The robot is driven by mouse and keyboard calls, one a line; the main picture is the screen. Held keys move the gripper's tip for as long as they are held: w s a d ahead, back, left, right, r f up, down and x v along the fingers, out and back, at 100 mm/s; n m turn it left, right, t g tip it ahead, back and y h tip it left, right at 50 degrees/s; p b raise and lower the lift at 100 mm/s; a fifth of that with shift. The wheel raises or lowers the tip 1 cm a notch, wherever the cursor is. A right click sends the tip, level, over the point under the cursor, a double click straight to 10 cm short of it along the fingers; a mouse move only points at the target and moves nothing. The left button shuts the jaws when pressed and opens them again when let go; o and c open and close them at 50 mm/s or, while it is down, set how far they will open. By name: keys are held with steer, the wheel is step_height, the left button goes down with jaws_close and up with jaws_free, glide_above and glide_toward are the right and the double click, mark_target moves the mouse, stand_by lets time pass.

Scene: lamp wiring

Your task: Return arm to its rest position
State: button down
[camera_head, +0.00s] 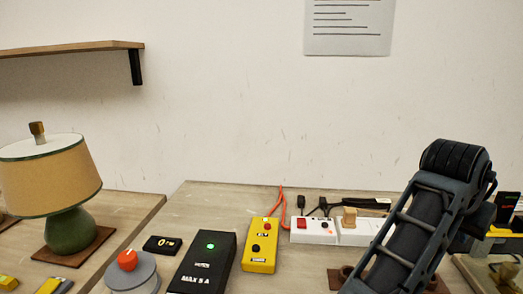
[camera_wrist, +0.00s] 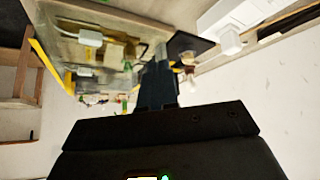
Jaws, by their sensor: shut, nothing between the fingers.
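My arm (camera_head: 425,220) stands at the right of the head view, bent, with its dark upper joint raised above the table. Its far end is not clearly seen there. In the wrist view my gripper (camera_wrist: 158,85) points away from the camera, its dark fingers together and nothing held between them. Beyond the fingers a cluttered work surface (camera_wrist: 68,50) shows, small and tilted. I cannot tell exact distances, but the fingers do not seem to touch anything.
The lamp (camera_head: 50,182) with its green base stands at left. A black box (camera_head: 205,262) with a green light, a yellow box (camera_head: 261,246), a red-knobbed dial (camera_head: 130,268) and a white power strip (camera_head: 313,230) sit on the table (camera_head: 215,200). A shelf (camera_head: 70,48) is on the wall.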

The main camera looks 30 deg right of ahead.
steer(key=w+d+r+n+t+h, duration=0.3)
steer(key=r+n+t+h, duration=0.35)
steer(key=n+h, duration=0.2)
steer(key=s+a+f+n+t+y, duration=0.2)
steer(key=a+f+n+t+y, duration=0.1)
steer(key=a+f+n, duration=0.1)
steer(key=s+a+f+n+t+y, duration=0.2)
steer(key=a+f+n+t+y, duration=0.1)
steer(key=a, duration=0.6)
steer(key=s+a+f+n+t+y, duration=0.2)
steer(key=a+f+n+t+y, duration=0.1)
steer(key=a+f, duration=0.4)
steer(key=shift+s+f+n+y, duration=0.2)
steer(key=shift+n+y, duration=0.25)
steer(key=shift+y, duration=0.2)
steer(key=shift+s+f+n+y, duration=0.15)
steer(key=shift+n+y, duration=0.25)
steer(key=shift+y, duration=0.2)
steer(key=s+a+m+y, duration=0.3)
steer(key=s+a+y, duration=0.1)
steer(key=s+a, duration=1.1)
steer(key=shift+s+f+g+y, duration=0.35)
steer(key=shift+s+f, duration=0.1)
steer(key=shift+s, duration=0.75)
